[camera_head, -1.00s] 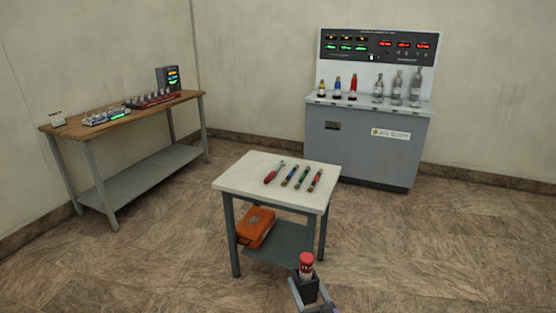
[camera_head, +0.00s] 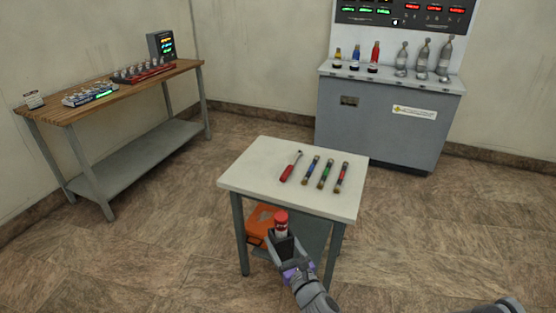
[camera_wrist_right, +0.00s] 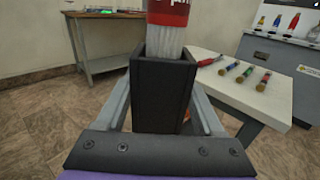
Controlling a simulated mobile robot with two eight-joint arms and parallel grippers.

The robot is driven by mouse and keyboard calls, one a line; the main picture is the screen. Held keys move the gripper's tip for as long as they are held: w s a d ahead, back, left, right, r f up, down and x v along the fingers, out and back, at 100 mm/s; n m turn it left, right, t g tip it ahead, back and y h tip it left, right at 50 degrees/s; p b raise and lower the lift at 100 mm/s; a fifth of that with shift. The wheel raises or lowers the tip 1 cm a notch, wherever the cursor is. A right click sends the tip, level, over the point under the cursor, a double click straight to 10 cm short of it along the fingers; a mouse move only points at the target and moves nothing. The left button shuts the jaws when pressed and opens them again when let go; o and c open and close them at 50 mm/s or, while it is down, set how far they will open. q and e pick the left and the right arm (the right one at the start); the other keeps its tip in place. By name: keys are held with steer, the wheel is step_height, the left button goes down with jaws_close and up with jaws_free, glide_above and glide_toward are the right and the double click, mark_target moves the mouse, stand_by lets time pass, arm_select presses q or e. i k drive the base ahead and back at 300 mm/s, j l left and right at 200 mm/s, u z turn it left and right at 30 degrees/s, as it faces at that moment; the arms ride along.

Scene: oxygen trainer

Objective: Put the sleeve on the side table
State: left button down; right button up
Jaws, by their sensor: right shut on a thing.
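My right gripper (camera_head: 287,262) is shut on a black, square, open-topped sleeve (camera_head: 283,245). A red-capped cylinder (camera_head: 281,222) stands upright in it. In the right wrist view the sleeve (camera_wrist_right: 163,92) sits between the fingers, with the pale cylinder and its red label (camera_wrist_right: 168,14) rising out of its top. The side table (camera_head: 245,172) has a white top and grey legs. The sleeve is held in front of the table's near edge, apart from the tabletop in the picture. My left gripper is not in view.
A red-handled tool (camera_head: 288,172) and several banded tubes (camera_head: 326,173) lie on the tabletop; its left and front parts are bare. An orange case (camera_head: 258,222) sits on the lower shelf. A wooden bench (camera_head: 125,90) and a grey console (camera_head: 375,120) stand behind.

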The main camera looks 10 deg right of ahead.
mark_target(265, 161)
steer(key=i+j+u, duration=0.1)
steer(key=i+u, duration=0.65)
steer(key=u, duration=0.15)
steer(key=i+u, duration=0.8)
steer(key=i+z, duration=0.25)
steer(key=i, duration=0.25)
steer(key=i+j+z, duration=0.25)
steer(key=i, duration=0.25)
steer(key=i+z, duration=0.15)
steer(key=z, duration=0.2)
steer(key=i+z, duration=0.2)
steer(key=z, duration=0.2)
steer(key=i+z, duration=0.15)
steer(key=z, duration=0.2)
steer(key=i+l+z, duration=0.1)
steer(key=z, duration=0.25)
steer(key=i+z, duration=0.45)
steer(key=z, duration=0.25)
steer(key=i+z, duration=0.1)
steer(key=z, duration=0.4)
steer(key=i+z, duration=0.1)
steer(key=z, duration=0.4)
steer(key=i+j+z, duration=0.1)
steer(key=z, duration=0.4)
